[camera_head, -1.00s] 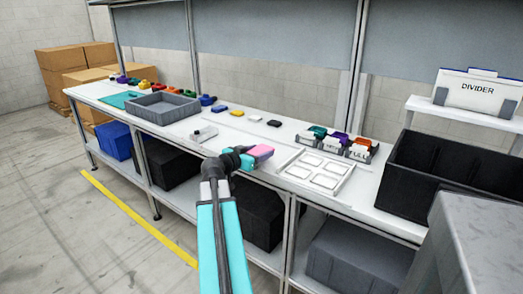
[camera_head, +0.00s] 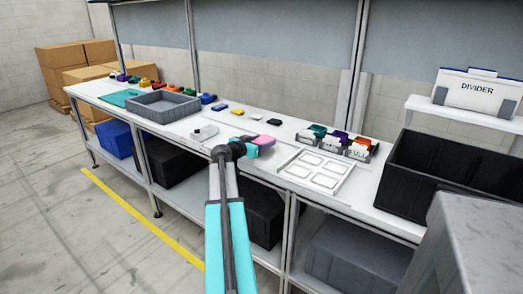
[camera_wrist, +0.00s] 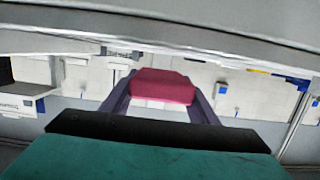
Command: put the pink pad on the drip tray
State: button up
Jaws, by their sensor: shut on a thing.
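The pink pad (camera_head: 264,141) is in my gripper (camera_head: 251,148), above the white bench near its front edge. In the wrist view the pad (camera_wrist: 163,87) sits between the two dark fingers of my gripper (camera_wrist: 162,100), which are shut on it. A flat white tray with several shallow recesses (camera_head: 289,171) lies on the bench to the right of the pad. A shallow grey walled tray (camera_head: 136,109) stands farther left on the bench. No label shows which of them is the drip tray. The pad is apart from both.
A small pale fixture (camera_head: 204,132) lies left of my gripper. Blue, yellow, white and black pieces (camera_head: 236,113) lie behind. Holders with coloured items (camera_head: 340,146) and a large black bin (camera_head: 440,178) stand right. A grey block (camera_head: 475,245) fills the lower right.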

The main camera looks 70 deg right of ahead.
aim_at(245, 163)
dwell(0.3)
jog(key=shift+f, duration=1.8)
jog(key=shift+f, duration=0.15)
jog(key=o, duration=1.1)
jog(key=shift+a+r+p, duration=0.1)
jog(key=shift+r+p, duration=0.15)
jog(key=shift+p, duration=0.05)
jog(key=b+v, duration=0.1)
jog(key=v, duration=1)
jog(key=shift+w+a, duration=0.1)
jog(key=shift+a, duration=0.3)
